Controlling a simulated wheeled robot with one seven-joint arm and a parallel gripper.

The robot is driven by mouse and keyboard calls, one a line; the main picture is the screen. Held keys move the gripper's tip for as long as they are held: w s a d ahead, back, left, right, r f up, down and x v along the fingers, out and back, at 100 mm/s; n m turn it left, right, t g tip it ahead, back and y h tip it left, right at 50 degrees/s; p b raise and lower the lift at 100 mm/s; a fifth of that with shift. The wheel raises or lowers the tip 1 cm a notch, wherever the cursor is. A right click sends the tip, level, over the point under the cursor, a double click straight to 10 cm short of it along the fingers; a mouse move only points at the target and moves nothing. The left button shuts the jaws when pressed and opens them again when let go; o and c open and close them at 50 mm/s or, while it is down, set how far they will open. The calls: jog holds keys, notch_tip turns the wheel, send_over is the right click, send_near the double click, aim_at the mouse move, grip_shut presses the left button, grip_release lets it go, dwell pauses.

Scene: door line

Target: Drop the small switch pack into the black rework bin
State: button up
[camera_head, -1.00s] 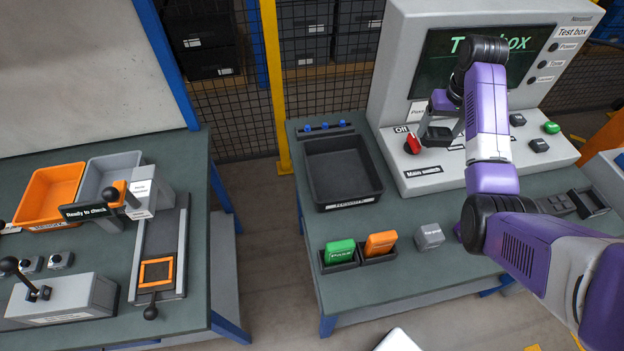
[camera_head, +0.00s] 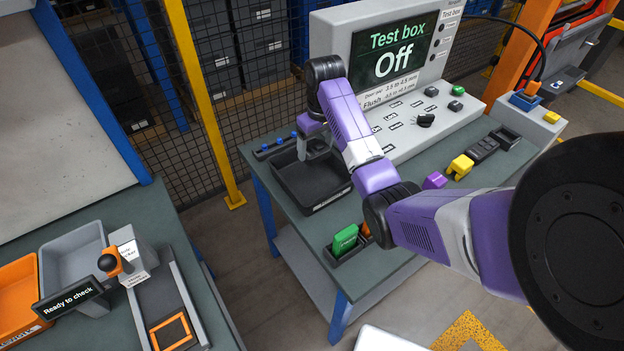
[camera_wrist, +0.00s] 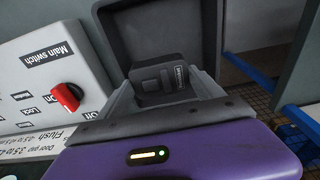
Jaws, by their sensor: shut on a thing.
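The small switch pack (camera_wrist: 160,78) is a dark grey block with a small pale label. In the wrist view it sits between the fingers of my gripper (camera_wrist: 165,92), which is shut on it. Behind it in that view is the black rework bin (camera_wrist: 115,30). In the head view the bin (camera_head: 327,193) is a black open tray at the table's back left. My gripper (camera_head: 313,145) hangs over the bin there, pointing down. Its fingers are small, and I cannot make out the pack in that view.
The test box (camera_head: 400,65) stands behind the bin and reads Off. A green block (camera_head: 345,239) stands in a holder at the table's front. A purple block (camera_head: 434,180) and a yellow block (camera_head: 460,167) lie to the right. A yellow post (camera_head: 205,100) stands left of the table.

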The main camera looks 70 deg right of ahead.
jog(key=shift+f, duration=2.05)
jog(key=o, duration=2.1)
jog(key=shift+s+a+r+b, duration=0.1)
jog(key=shift+s+r+b, duration=0.05)
jog(key=shift+r, duration=1.15)
jog(key=shift+s+a+r+b, duration=0.1)
jog(key=shift+s+r+b, duration=0.05)
jog(key=shift+r, duration=1.15)
jog(key=shift+s+r+b, duration=0.15)
jog(key=shift+r, duration=1.15)
